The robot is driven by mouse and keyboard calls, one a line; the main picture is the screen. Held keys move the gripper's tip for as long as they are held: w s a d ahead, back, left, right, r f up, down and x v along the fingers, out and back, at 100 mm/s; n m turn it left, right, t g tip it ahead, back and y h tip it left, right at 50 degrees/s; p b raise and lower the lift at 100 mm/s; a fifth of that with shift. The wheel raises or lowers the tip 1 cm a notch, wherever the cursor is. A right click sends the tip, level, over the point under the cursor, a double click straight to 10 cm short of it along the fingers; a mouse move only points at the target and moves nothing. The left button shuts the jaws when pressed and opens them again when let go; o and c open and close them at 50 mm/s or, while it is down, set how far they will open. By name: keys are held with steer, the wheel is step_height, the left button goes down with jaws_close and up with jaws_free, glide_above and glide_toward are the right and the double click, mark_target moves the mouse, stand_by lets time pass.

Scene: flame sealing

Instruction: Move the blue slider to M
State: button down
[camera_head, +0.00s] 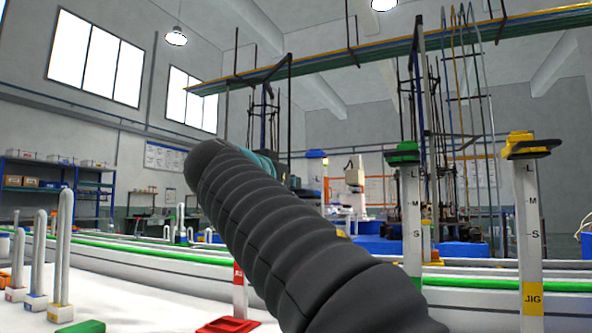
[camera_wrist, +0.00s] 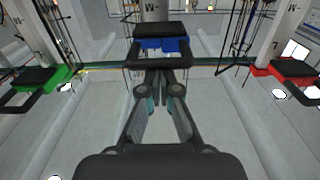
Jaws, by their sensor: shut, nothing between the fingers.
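The blue slider (camera_wrist: 174,46) has a black block and a black handle loop. In the wrist view it sits around its white post (camera_wrist: 155,10), with a letter M at the picture's top edge. My gripper (camera_wrist: 160,88) is shut and empty, its fingertips close to the handle loop's bar; I cannot tell whether they touch. In the head view a small blue part (camera_head: 313,154), seemingly this slider, shows beyond my arm at about the height of the L marks. My arm hides most of its post, and my fingers are hidden there.
The green slider (camera_head: 403,153) and yellow slider (camera_head: 527,145) are at the tops of their posts, above L. The red slider (camera_wrist: 290,67) and the green slider (camera_wrist: 50,74) flank the blue one in the wrist view. White hooked posts (camera_head: 62,250) stand at left.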

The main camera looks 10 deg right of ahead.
steer(key=shift+f+b, duration=1.15)
steer(key=shift+f, duration=0.1)
steer(key=shift+r+p, duration=0.75)
steer(key=shift+r, duration=0.15)
steer(key=shift+s, duration=0.1)
steer(key=b+v, duration=0.2)
steer(key=v, duration=0.8)
steer(key=shift+b, duration=0.4)
